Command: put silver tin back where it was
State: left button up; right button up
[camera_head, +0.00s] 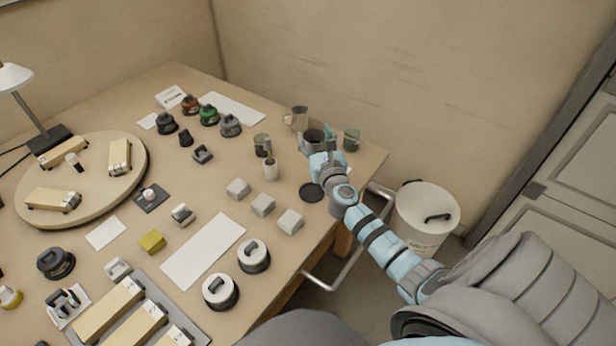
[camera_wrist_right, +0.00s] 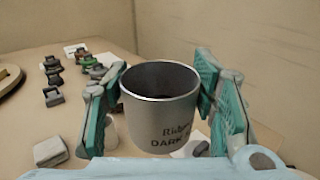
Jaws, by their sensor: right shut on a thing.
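The silver tin (camera_wrist_right: 160,105) is an open, dark-mouthed metal cup with dark lettering, "DARK" being readable. In the right wrist view it stands upright between both teal finger pads of my right gripper (camera_wrist_right: 160,100), which is shut on it. In the head view the tin (camera_head: 313,136) shows at the back right of the table, at the end of my right arm, partly hidden by the gripper (camera_head: 322,143). I cannot tell whether its base touches the table. My left gripper is not in view.
A flat black disc (camera_head: 311,192) lies nearer the front edge. A white bucket (camera_head: 427,215) stands off the table's right side.

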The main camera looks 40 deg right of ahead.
jog(key=f+b, duration=0.3)
jog(key=f, duration=0.1)
jog(key=f+b, duration=0.3)
jog(key=f, duration=0.1)
jog(key=f+b, duration=0.3)
jog(key=f, duration=0.2)
jog(key=shift+w+a, duration=0.2)
jog(key=shift+a, duration=0.15)
jog(key=f+b, duration=0.3)
jog(key=f, duration=0.1)
jog(key=shift+s+b, duration=0.2)
jog(key=shift+b, duration=0.15)
jog(key=shift+r, duration=0.15)
jog(key=o, duration=0.9)
jog(key=shift+f, duration=0.2)
jog(key=o, duration=0.5)
jog(key=shift+c, duration=0.2)
